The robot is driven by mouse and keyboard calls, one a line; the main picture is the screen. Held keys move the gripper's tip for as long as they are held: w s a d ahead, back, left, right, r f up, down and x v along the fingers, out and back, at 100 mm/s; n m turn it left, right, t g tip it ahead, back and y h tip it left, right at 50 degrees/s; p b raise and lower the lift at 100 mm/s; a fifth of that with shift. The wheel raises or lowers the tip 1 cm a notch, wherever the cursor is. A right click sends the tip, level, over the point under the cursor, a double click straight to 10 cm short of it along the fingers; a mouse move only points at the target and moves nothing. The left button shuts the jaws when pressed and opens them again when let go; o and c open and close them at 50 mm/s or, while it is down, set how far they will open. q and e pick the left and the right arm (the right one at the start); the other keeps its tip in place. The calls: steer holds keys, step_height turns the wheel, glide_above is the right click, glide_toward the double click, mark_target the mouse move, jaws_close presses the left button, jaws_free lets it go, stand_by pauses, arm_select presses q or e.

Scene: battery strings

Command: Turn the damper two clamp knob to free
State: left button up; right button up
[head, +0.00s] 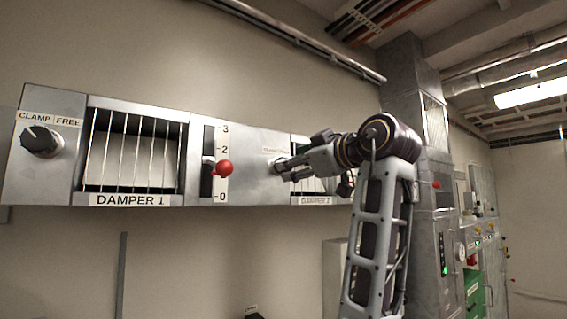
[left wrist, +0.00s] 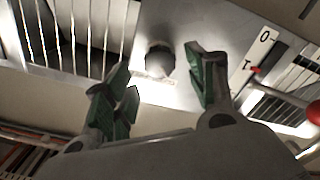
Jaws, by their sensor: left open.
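The damper two clamp knob (left wrist: 160,60) is a dark round knob on the metal panel, with a small label beside it, seen upside down in the left wrist view. In the head view it is mostly hidden behind my gripper. My left gripper (head: 281,169) is at the panel between the lever scale and the second grille. Its green-padded fingers are open on either side of the knob in the left wrist view, with visible gaps; I cannot tell how deep they reach. The knob's pointer direction is not clear. My right gripper is not in view.
The damper 1 knob (head: 41,141) with its CLAMP/FREE label is at the far left, beside the damper 1 grille (head: 132,150). A red ball lever (head: 225,168) stands out from the 0–3 scale, left of my gripper. The damper 2 grille (left wrist: 75,25) is beside the knob.

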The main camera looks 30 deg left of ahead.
arm_select(q)
steer(key=shift+p+x, duration=0.7)
steer(key=shift+x, duration=2.15)
steer(key=shift+c, duration=0.4)
steer(key=c, duration=1)
